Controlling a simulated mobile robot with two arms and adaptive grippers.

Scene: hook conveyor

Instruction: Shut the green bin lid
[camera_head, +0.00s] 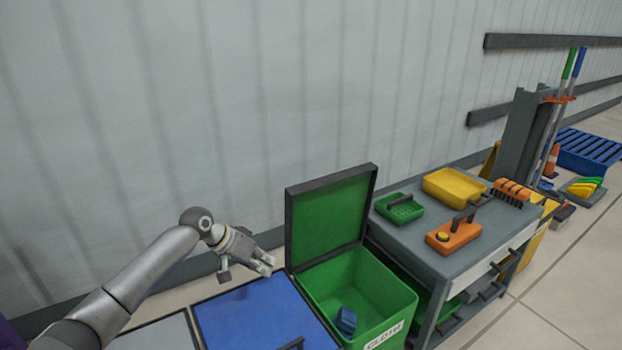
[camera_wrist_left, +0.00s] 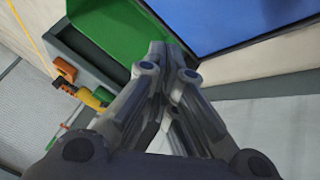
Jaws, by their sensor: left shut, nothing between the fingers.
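The green bin (camera_head: 398,309) stands open in the head view, with a white label on its front and a small blue object (camera_head: 346,320) inside. Its green lid (camera_head: 327,221), dark-framed, stands raised at the bin's back edge. My left gripper (camera_head: 268,264) is shut and empty, just left of the raised lid and above the back of the blue lid (camera_head: 262,312). In the left wrist view the closed fingertips (camera_wrist_left: 166,52) show between a green surface and the blue lid (camera_wrist_left: 225,22). Whether they touch the green lid I cannot tell. My right gripper is not in view.
A grey cart (camera_head: 412,236) right of the bin carries a green tray (camera_head: 399,210), a yellow tray (camera_head: 452,187), an orange box (camera_head: 454,236) and an orange brush (camera_head: 511,191). The wall (camera_head: 250,100) is close behind.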

